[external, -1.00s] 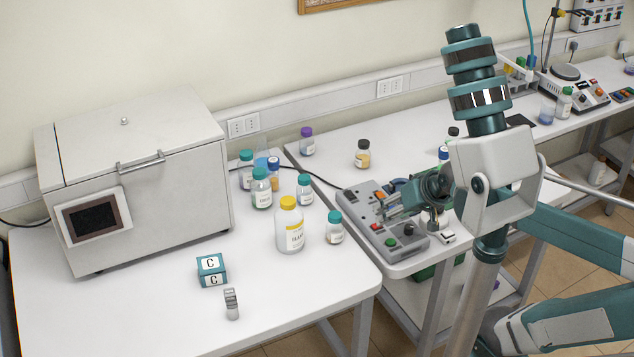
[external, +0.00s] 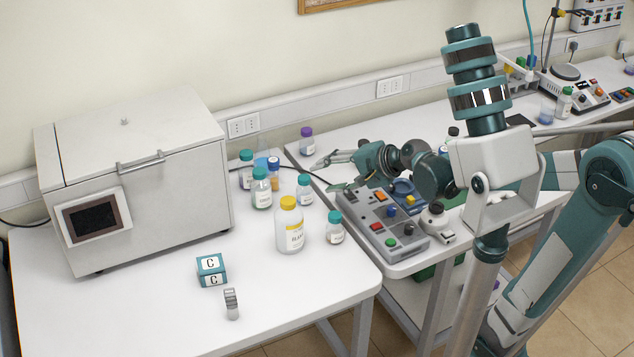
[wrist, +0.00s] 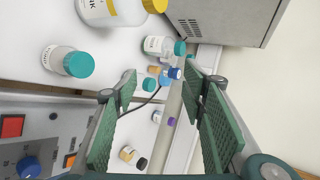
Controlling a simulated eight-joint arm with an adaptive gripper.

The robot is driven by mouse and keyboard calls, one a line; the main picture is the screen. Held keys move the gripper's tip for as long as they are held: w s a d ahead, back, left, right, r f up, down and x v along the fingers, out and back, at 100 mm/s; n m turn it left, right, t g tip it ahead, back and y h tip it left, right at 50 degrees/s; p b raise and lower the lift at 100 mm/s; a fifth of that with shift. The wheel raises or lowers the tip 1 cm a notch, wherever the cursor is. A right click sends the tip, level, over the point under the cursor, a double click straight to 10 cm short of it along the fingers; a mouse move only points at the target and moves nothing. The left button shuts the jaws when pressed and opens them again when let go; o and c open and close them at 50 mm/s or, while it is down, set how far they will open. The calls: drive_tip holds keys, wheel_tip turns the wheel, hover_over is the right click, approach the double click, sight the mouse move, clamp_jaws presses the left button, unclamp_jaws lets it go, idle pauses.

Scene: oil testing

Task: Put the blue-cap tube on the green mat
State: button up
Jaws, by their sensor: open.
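A small amber tube with a blue cap (external: 273,176) stands upright at the back right of the left table, among several bottles. Its blue cap also shows in the wrist view (wrist: 175,73), beyond my fingertips. Another blue cap (external: 443,150) shows on the right bench, mostly hidden by my arm. My gripper (external: 326,161) is open and empty over the back of the right bench, right of the amber tube and apart from it. In the wrist view, its two green fingers (wrist: 160,90) are wide apart. A green patch (external: 456,192) behind my arm may be the mat; I cannot tell.
Teal-capped bottles (external: 261,190) and a yellow-capped bottle (external: 289,226) crowd around the tube. A large grey oven (external: 135,185) stands left. A control box (external: 385,222) lies under my arm. A purple-capped bottle (external: 306,142) stands close behind my gripper. The left table's front is mostly clear.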

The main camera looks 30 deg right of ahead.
drive_tip(key=w+a+f+m+t+y, duration=0.1)
drive_tip(key=w+m+t+y, duration=0.1)
drive_tip(key=w+m, duration=0.6)
drive_tip(key=w+a+f+m+t+y, duration=0.1)
drive_tip(key=w+a+m+t, duration=0.1)
drive_tip(key=w+m, duration=0.7)
drive_tip(key=shift+w+a+f+t+y, duration=0.15)
drive_tip(key=shift+w+a+t+y, duration=0.2)
drive_tip(key=shift+w, duration=2.25)
drive_tip(key=shift+d, duration=0.1)
drive_tip(key=shift+f, duration=0.1)
drive_tip(key=shift+f+b, duration=0.3)
drive_tip(key=shift+f, duration=0.75)
drive_tip(key=shift+f, duration=0.1)
